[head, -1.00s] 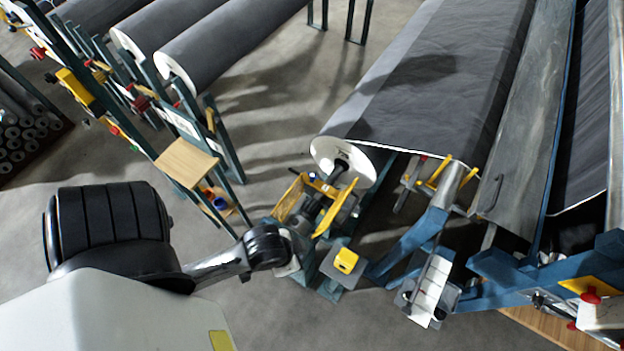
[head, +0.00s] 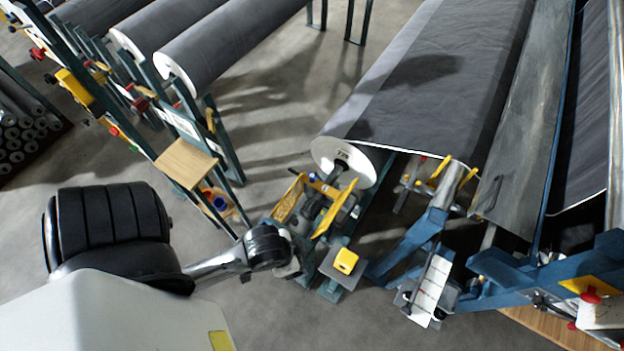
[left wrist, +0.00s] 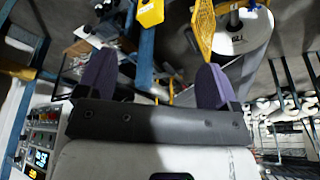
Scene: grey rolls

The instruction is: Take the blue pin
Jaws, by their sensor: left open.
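My left gripper (left wrist: 152,66) is open in the left wrist view, with two dark purple fingers wide apart and nothing between them. In the head view its black wrist is beside the yellow-guarded roll stand, and the fingers are mostly hidden. A small blue piece (head: 312,177) shows at the top of that stand, near the white roll end (head: 334,158). Another blue round piece (head: 219,203) sits on a small wooden shelf to the left. I cannot tell which of them is the blue pin. No blue pin is clear in the left wrist view.
Yellow guards (head: 289,198) stand close to my left wrist. A yellow box (head: 345,261) sits on a grey post just right of it. Blue machine arms (head: 418,240) fill the lower right. Open grey floor (head: 262,150) lies between the racks and the large roll.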

